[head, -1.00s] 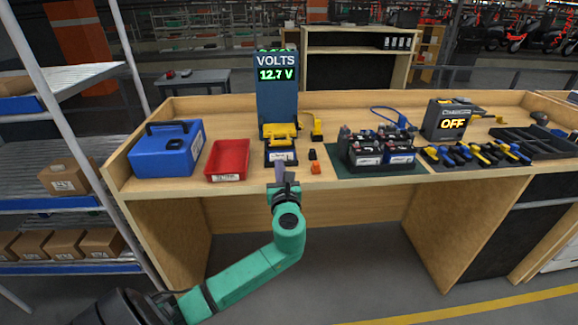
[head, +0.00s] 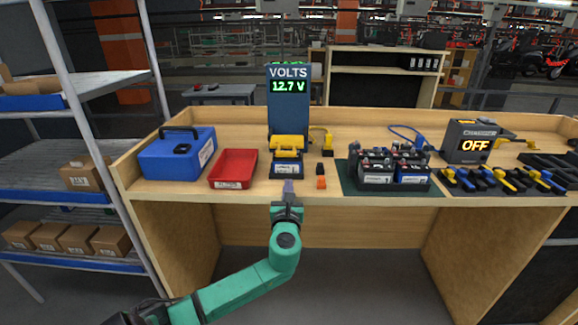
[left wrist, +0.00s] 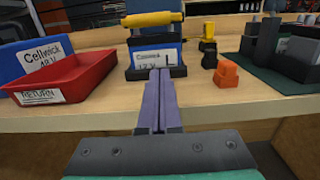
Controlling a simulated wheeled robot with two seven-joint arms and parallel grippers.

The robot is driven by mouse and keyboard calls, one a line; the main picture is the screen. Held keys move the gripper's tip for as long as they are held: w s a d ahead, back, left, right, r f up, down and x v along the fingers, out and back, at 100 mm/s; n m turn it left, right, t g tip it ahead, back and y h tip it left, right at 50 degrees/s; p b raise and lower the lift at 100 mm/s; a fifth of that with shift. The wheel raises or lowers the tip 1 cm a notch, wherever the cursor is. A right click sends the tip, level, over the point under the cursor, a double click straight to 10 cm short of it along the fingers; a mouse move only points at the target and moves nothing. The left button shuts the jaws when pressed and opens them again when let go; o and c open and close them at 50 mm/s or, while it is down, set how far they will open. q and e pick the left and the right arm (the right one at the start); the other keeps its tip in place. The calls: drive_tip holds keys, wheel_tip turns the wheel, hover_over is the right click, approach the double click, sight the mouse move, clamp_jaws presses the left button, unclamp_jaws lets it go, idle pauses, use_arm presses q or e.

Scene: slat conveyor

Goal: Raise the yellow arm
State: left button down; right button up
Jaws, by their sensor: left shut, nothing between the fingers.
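The yellow arm (head: 288,142) is a thick yellow bar lying low across the front of the blue tester stand with the VOLTS display (head: 288,98). It also shows at the top of the left wrist view (left wrist: 153,19). Directly below it sits a dark battery (head: 287,170) with a blue and white label, "12 V" and "L" in the left wrist view (left wrist: 157,55). My left gripper (head: 288,186) is shut and empty, its purple fingers pointing at the battery's lower front, below the yellow arm. Whether the fingertips touch the battery cannot be told. My right gripper is out of view.
A red return tray (head: 233,168) and blue case (head: 177,153) stand left on the bench. Small orange (head: 321,183) and black pieces lie right of the battery. Further right are several batteries on a green mat (head: 350,188) and a box reading OFF (head: 473,142). A shelf rack stands left.

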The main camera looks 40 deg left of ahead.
use_arm(q)
drive_tip(key=x, duration=0.4)
drive_tip(key=shift+s+r, duration=0.1)
drive_tip(key=r, duration=0.1)
drive_tip(key=r+p, duration=0.2)
drive_tip(key=shift+w, duration=0.25)
drive_tip(key=shift+a+r, duration=0.1)
drive_tip(key=shift+r, duration=0.35)
drive_tip(key=shift+f, duration=0.1)
